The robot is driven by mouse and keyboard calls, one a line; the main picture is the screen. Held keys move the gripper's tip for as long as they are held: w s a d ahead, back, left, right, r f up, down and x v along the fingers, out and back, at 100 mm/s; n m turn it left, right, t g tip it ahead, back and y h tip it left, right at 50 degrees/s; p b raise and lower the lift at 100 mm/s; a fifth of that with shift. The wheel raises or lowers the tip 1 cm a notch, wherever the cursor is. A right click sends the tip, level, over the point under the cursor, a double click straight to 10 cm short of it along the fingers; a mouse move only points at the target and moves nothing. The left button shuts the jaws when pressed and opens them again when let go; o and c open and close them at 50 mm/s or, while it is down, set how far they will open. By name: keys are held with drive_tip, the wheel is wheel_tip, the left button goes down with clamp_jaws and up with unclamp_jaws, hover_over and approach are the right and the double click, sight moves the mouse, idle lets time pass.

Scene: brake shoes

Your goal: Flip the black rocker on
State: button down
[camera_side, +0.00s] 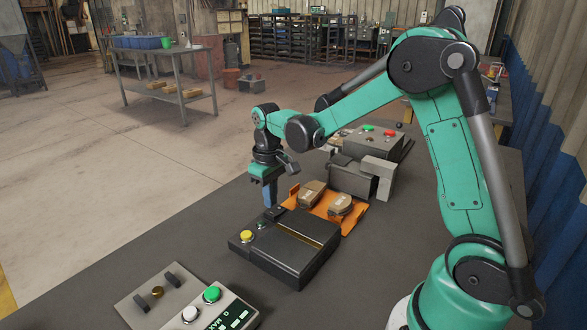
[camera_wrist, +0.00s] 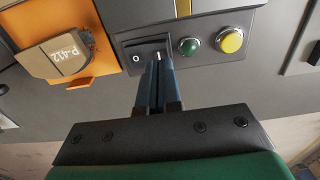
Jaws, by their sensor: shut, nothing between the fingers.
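The black rocker (camera_wrist: 143,50) is set in the end panel of a dark box (camera_wrist: 205,38), with a white O mark on its left part. My shut gripper (camera_wrist: 158,62) has its blue fingertips together over the rocker's right part, near a white mark, and hides some of it. I cannot tell whether the tips touch it or which way it is tilted.
A green button (camera_wrist: 188,46) and a yellow button (camera_wrist: 230,41) sit right of the rocker. An orange tray (camera_side: 325,208) with brake shoes (camera_side: 340,205) lies behind the box. A panel with a green button (camera_side: 212,293) stands at the front, and a grey vise-like block (camera_side: 352,180) behind.

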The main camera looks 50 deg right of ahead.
sight(271, 214)
drive_tip(key=shift+f, duration=1.2)
idle(1.0)
drive_tip(key=shift+r, duration=3.55)
drive_tip(key=shift+s+a+r, duration=0.1)
drive_tip(key=shift+r, duration=0.05)
drive_tip(key=s+a+r+t, duration=0.2)
drive_tip(key=s+a+t, duration=0.5)
drive_tip(key=s, duration=0.2)
drive_tip(key=shift+s+a+r, duration=0.25)
drive_tip(key=shift+s+r, duration=0.1)
drive_tip(key=shift+r, duration=0.05)
